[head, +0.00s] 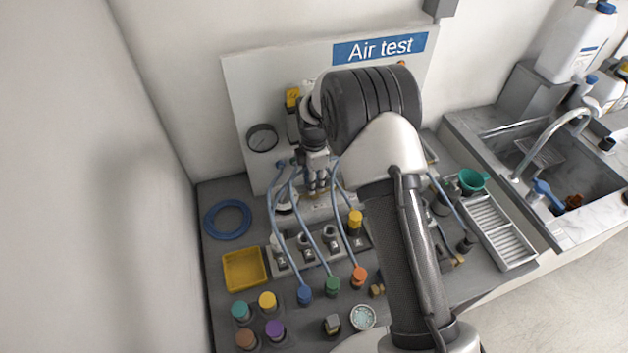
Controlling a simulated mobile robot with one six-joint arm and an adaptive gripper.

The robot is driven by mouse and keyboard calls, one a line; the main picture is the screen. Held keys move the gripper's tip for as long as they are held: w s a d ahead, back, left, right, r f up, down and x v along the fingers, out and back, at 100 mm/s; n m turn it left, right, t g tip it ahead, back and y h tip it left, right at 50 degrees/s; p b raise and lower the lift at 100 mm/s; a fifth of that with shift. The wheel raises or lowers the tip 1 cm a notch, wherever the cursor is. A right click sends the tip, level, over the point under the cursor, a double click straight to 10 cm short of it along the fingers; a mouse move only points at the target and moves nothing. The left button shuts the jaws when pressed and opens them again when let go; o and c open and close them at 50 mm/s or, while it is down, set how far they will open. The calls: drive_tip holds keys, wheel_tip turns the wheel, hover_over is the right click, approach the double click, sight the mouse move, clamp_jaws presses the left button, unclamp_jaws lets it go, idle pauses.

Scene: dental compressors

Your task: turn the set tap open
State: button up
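My gripper (316,188) hangs in front of the Air test panel (240,90), fingers pointing down, above the back of the bench. Its fingers look close together, but their gap is too small to judge. No tap is clearly marked as the set tap. Blue hoses run down from the gripper area to a blue fitting (305,294), a green fitting (332,286) and an orange fitting (359,275). A yellow-topped part (355,218) stands behind the orange fitting. A yellow part (293,97) shows on the panel beside my wrist. My arm hides the panel's right part.
A round gauge (262,138) is on the panel. A blue hose coil (228,219) and yellow tray (245,270) lie at left. Several coloured caps stand at front left, near a small bowl (363,317). A white rack (497,232) and a sink (590,165) are at right.

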drive_tip(key=shift+o, duration=0.4)
drive_tip(key=shift+r, duration=0.15)
wheel_tip(320, 180, up, 12)
idle(0.6)
